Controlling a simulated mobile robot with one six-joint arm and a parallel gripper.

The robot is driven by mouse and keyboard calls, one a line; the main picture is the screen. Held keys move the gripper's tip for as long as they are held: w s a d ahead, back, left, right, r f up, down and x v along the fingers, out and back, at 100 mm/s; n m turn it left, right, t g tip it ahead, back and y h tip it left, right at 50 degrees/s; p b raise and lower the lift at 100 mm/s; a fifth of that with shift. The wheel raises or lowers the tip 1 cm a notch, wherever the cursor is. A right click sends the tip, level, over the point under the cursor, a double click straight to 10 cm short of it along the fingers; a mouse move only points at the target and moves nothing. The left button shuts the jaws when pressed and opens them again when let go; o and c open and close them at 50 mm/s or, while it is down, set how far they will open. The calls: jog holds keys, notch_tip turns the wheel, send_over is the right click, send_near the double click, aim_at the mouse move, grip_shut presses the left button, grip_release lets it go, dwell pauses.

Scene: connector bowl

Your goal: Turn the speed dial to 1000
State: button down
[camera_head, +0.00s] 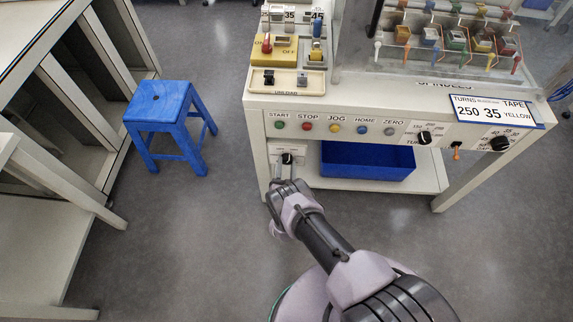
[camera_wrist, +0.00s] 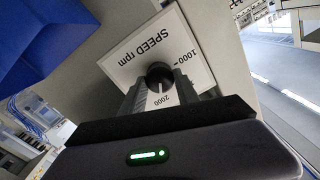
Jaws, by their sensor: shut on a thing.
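The speed dial (camera_wrist: 158,74) is a round black knob on a white plate (camera_wrist: 140,50) marked "SPEED rpm". In the wrist view the plate appears upside down and tilted, with 1000 and 2000 printed beside the knob. I cannot read clearly which mark the knob points to. My gripper (camera_wrist: 160,92) has its two grey fingers on either side of the knob, shut on it. In the head view the speed dial (camera_head: 287,158) sits low on the left of the machine's front, and my gripper (camera_head: 286,172) reaches it from below.
A row of buttons (camera_head: 334,127) runs above the dial. Two other dials, turns (camera_head: 424,137) and tape (camera_head: 499,143), sit to the right. A blue bin (camera_head: 366,162) is on the shelf right of my gripper. A blue stool (camera_head: 160,108) stands left; open floor lies between.

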jog(key=shift+n, duration=0.4)
jog(key=n, duration=0.4)
jog(key=shift+r+n, duration=0.1)
jog(key=shift+n, duration=0.3)
jog(key=n, duration=0.6)
jog(key=shift+w+a, duration=0.1)
jog(key=n, duration=0.6)
jog(key=shift+a, duration=0.1)
jog(key=n, duration=0.5)
jog(key=shift+n+h, duration=0.3)
jog(key=c, duration=0.9)
grip_release()
